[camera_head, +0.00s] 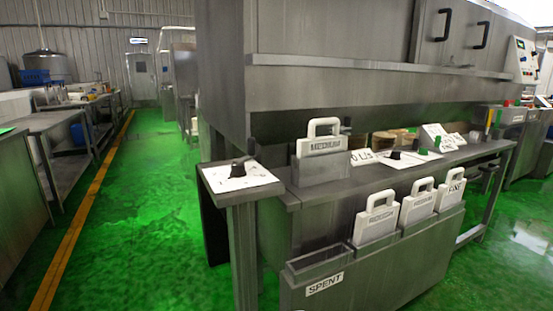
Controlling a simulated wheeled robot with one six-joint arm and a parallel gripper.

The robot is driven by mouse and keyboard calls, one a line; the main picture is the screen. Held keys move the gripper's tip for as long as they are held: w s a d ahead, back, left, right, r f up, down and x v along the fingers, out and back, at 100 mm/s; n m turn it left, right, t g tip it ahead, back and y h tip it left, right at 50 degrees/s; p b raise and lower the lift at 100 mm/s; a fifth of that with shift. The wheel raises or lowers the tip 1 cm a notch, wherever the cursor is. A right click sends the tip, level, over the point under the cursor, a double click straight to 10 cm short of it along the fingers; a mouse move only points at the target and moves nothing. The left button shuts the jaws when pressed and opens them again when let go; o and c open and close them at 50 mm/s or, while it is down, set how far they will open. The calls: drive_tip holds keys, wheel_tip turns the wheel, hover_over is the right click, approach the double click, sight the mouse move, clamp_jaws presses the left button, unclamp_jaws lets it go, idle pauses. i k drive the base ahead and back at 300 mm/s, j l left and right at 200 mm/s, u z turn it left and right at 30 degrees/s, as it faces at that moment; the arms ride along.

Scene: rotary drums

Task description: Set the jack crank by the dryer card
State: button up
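A black crank or lever (240,166) sits on a white marked plate (232,180) on the small side stand at the near left of the bench; I cannot tell for sure that it is the jack crank. A white handled card (323,136) stands upright in a metal holder on the bench, its label too small to read. Several more white handled cards, such as this one (376,218), stand in the front rack; I cannot tell which is the dryer card. My gripper is not in view.
An empty-looking bin labelled SPENT (322,264) hangs on the bench front. A black knob (396,156) on a white sheet and a green button (423,151) are farther along the bench (300,194). Green floor (150,200) lies open at left, with worktables beyond a yellow line.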

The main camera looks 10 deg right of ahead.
sight(237, 167)
drive_tip(key=i+l+z, duration=0.45)
drive_tip(key=i+l, duration=0.3)
drive_tip(key=l, duration=0.4)
drive_tip(key=i+l+z, duration=0.4)
drive_tip(key=i+l, duration=0.45)
drive_tip(key=i+u, duration=0.1)
drive_tip(key=u, duration=1.95)
